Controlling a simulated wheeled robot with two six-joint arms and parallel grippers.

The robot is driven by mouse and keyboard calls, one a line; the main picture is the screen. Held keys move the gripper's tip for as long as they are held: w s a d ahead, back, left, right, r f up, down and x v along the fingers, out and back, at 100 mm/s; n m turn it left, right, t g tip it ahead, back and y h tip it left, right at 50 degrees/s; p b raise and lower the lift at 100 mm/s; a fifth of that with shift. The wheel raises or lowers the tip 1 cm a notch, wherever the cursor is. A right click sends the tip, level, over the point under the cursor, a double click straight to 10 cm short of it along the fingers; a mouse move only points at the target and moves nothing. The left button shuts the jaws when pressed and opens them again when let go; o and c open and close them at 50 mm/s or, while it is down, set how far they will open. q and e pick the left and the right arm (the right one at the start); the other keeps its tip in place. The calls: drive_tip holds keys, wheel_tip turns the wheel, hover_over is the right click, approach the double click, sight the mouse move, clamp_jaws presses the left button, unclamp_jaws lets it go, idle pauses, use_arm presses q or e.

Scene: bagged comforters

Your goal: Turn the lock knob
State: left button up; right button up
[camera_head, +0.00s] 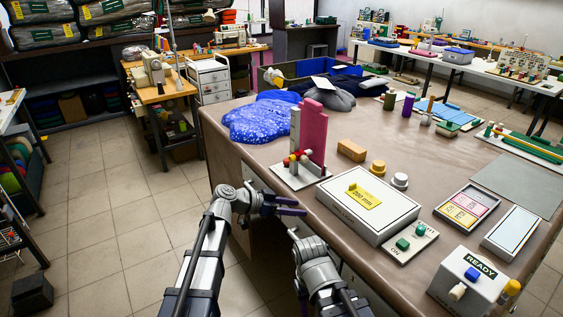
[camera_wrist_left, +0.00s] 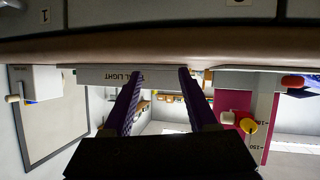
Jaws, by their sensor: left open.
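A stand with a tall pink panel (camera_head: 313,135) and a grey post rises from a white base near the table's front edge. Small red and yellow knobs (camera_head: 293,158) sit low on it. In the left wrist view, which is upside down, its yellow knob (camera_wrist_left: 249,126) and red knob (camera_wrist_left: 292,82) show at the right. I cannot tell which is the lock knob. My left gripper (camera_head: 294,206) is open and empty, beside the table's front edge, nearer me than the stand and apart from it. Its purple fingers (camera_wrist_left: 158,75) show apart. My right arm shows at the bottom; its fingers do not.
A white box with a yellow plate (camera_head: 362,200) stands right of the stand. A wooden block (camera_head: 351,150), a switch panel (camera_head: 411,243) and a READY box (camera_head: 468,283) are also on the brown table (camera_head: 240,152). A blue bag (camera_head: 262,117) lies behind the stand.

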sight(290, 159)
use_arm(q)
drive_tip(key=w+a+r+t+h+b, duration=0.2)
drive_tip(key=w+a+r+t, duration=0.45)
drive_tip(key=w+a, duration=0.35)
drive_tip(key=shift+m+g, duration=0.4)
drive_tip(key=shift+g, duration=0.05)
drive_tip(key=shift+r+x, duration=0.2)
drive_tip(key=shift+x, duration=1.85)
drive_tip(key=shift+r+x, duration=0.2)
drive_tip(key=shift+x, duration=1.9)
drive_tip(key=shift+s+d, duration=0.1)
drive_tip(key=shift+s, duration=0.1)
clamp_jaws()
